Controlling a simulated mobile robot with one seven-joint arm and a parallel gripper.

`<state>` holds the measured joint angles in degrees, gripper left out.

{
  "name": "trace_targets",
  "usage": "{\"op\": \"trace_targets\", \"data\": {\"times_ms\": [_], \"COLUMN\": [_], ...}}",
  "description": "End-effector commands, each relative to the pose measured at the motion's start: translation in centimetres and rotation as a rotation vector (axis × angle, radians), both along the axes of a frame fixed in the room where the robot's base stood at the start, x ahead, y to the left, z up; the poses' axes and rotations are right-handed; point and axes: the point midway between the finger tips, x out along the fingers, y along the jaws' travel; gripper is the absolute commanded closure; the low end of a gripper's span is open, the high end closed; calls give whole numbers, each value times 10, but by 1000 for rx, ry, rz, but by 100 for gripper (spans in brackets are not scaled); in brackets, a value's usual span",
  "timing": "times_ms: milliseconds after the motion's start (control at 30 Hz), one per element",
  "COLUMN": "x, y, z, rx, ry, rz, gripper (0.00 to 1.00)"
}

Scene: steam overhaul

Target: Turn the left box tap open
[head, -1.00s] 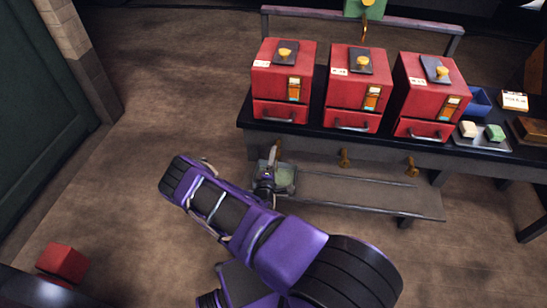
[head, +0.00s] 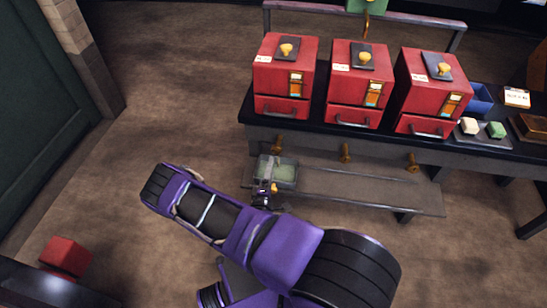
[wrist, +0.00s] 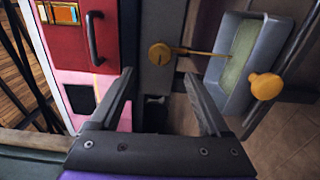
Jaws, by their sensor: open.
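The left box tap (head: 278,143) is brass and sticks out from the bench front below the leftmost red box (head: 284,75). In the wrist view its round brass knob (wrist: 160,54) faces me, with a thin brass stem running to the right. My gripper (head: 265,191) is below and in front of the tap in the head view, apart from it. In the wrist view my gripper (wrist: 160,77) is open and empty, its fingers on either side of the picture line to the knob. A grey pan (head: 276,172) with a green bottom stands under the tap.
Two more taps (head: 346,153) and (head: 412,163) are on the bench front to the right. The pan's own brass knob (wrist: 265,86) juts toward me. A low shelf (head: 365,190) runs under the bench. A red block (head: 64,256) lies on the floor at left.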

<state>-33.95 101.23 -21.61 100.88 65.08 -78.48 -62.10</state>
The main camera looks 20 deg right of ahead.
Motion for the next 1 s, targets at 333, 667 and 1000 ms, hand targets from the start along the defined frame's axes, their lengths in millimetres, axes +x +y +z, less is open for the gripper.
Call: {"op": "trace_targets", "data": {"times_ms": [333,667,1000], "x": [-60,-74,-74], "y": [41,49,49], "z": [0,0,0], "rx": [0,-1,-1], "ry": [1,-1,-1], "rz": [0,-1,-1], "gripper": [20,20,20]}}
